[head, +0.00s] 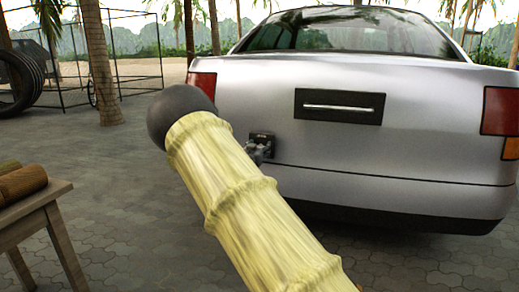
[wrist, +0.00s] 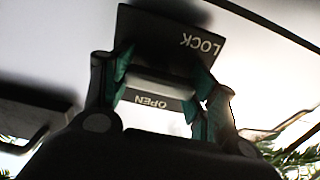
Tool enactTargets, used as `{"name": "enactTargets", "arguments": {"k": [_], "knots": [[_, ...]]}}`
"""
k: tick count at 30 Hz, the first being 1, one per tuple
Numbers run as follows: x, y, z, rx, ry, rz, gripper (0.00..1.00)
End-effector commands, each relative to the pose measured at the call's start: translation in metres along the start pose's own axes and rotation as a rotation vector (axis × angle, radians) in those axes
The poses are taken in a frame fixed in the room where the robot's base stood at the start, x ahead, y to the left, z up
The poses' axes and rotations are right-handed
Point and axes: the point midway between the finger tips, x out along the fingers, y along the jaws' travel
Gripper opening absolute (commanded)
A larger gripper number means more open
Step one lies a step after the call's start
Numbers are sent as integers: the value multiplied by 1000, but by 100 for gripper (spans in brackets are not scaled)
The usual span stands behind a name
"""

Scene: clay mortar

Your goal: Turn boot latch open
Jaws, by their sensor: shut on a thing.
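The boot latch is a dark plate on the rear of the silver car (head: 420,85), lettered LOCK and OPEN in the wrist view. The plate (wrist: 165,30) fills the upper middle there, with a pale grey handle (wrist: 163,92) across it. My gripper (wrist: 163,88) has its green-padded fingers on either side of this handle and is shut on it. In the head view the latch plate (head: 262,140) sits low on the left of the boot, with my gripper (head: 256,153) against it. My arm hides part of the boot's lower left. The boot lid looks closed.
A dark recess with a light bar (head: 341,107) is at the boot's middle. A wooden table (head: 35,200) with brown rolls stands at the left. Palm trunks (head: 102,70) and a metal frame are behind. Paving is open at lower right.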

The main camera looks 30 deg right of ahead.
Motion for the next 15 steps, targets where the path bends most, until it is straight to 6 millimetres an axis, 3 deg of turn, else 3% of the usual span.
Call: {"name": "enactTargets", "arguments": {"k": [8, 15], "knots": [[0, 1, -3, 106, -3, 2, 35], [0, 2, -4, 302, -3, 2, 35]]}}
